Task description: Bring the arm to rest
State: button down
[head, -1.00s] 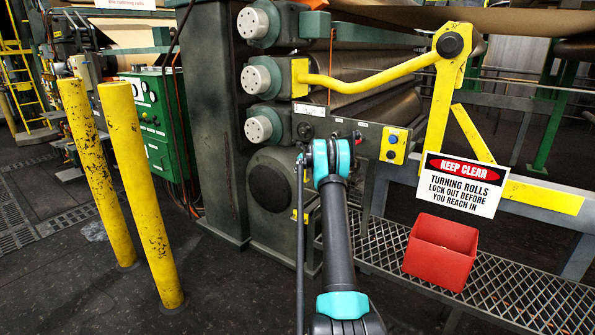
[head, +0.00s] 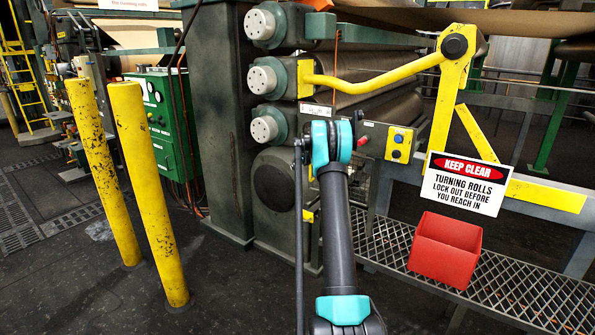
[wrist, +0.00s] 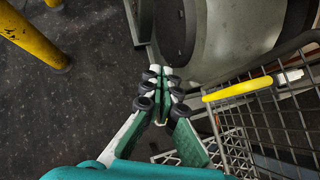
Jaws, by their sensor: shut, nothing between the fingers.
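My arm rises in the middle of the head view, in front of the control panel of the roll stack. Its end is folded behind its own links there, so the fingers are hidden in that view. In the wrist view my gripper (wrist: 162,82) is shut, its green and white fingers meeting with nothing between them. The fingertips point toward the dark floor and the base of the grey machine frame (wrist: 220,40). They look clear of it, though the exact gap is hard to tell.
Two yellow posts (head: 147,190) stand at left. The roll stack (head: 264,78) has a yellow lever arm (head: 375,73). A red bin (head: 445,250) and a keep-clear sign (head: 465,183) are at right, by a mesh walkway (head: 515,300). Open floor (head: 60,270) lies at left.

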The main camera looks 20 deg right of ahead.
jog(key=s+a+r+n+g, duration=0.1)
jog(key=s+a+r+n, duration=0.25)
jog(key=s, duration=0.35)
jog(key=s+a+r+n, duration=0.3)
jog(key=s+a+n, duration=0.1)
jog(key=s+a, duration=0.15)
jog(key=s+a+n+g, duration=0.1)
jog(key=s+a+n, duration=0.3)
jog(key=s, duration=0.6)
jog(key=s+a+n+g, duration=0.1)
jog(key=s+a+n, duration=0.3)
jog(key=s, duration=0.6)
jog(key=s+f+n, duration=0.3)
jog(key=s+n, duration=0.3)
jog(key=s, duration=0.5)
jog(key=s+a+f+n+g+h, duration=0.1)
jog(key=s+f+n, duration=0.3)
jog(key=s, duration=0.8)
jog(key=s+a+f+n+h, duration=0.1)
jog(key=s+f+n, duration=0.2)
jog(key=s+n, duration=0.4)
jog(key=s, duration=0.5)
jog(key=shift+f+n+g, duration=0.15)
jog(key=shift+n+g, duration=0.15)
jog(key=shift+n, duration=0.05)
jog(key=shift+d, duration=0.1)
